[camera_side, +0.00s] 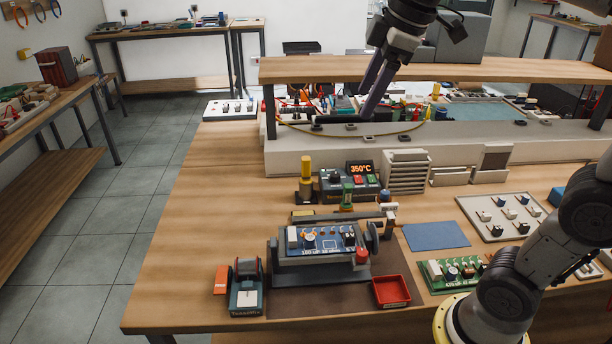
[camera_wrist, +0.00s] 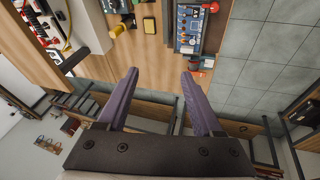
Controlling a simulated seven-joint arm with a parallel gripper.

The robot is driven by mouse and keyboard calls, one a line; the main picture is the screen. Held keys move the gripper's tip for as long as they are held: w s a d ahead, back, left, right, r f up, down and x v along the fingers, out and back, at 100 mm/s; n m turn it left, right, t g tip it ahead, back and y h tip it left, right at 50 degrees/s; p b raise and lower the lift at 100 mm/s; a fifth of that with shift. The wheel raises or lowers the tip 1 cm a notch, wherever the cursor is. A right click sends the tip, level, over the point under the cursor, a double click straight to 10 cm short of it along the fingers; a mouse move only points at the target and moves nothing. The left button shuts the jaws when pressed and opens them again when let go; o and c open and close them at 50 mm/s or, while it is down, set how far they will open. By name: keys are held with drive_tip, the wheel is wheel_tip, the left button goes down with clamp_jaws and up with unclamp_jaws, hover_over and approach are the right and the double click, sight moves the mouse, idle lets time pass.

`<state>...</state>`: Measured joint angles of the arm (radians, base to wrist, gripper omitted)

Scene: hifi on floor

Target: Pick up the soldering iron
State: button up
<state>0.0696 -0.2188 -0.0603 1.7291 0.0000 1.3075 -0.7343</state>
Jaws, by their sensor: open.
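The soldering iron (camera_side: 306,169) appears to be the yellow-handled tool standing upright in a dark holder, left of the station with the 350°C display (camera_side: 361,180). Its yellow handle also shows in the wrist view (camera_wrist: 118,30), up and left of my fingertips. My gripper (camera_side: 368,106) is open and empty, with its two purple fingers spread in the wrist view (camera_wrist: 160,75). It hangs high over the back of the bench, in front of the raised shelf, behind and to the right of the iron in the side view. The iron's tip is hidden.
A vise with a blue circuit board (camera_side: 318,240) stands in front of the station. A red tray (camera_side: 391,291), a tape dispenser (camera_side: 246,288) and a blue mat (camera_side: 436,236) lie around it. The wooden shelf (camera_side: 430,70) spans the back. The bench's left side is clear.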

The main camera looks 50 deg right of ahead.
drive_tip(key=w+d+n, duration=0.1)
drive_tip(key=w+d, duration=0.1)
drive_tip(key=w, duration=0.5)
drive_tip(key=g, duration=0.4)
hover_over(306, 168)
drive_tip(key=w, duration=0.1)
wheel_tip(306, 168, down, 15)
drive_tip(key=f, duration=1.1)
drive_tip(key=shift+d, duration=0.4)
drive_tip(key=shift+s+d+f, duration=0.1)
drive_tip(key=shift+f, duration=2.8)
clamp_jaws()
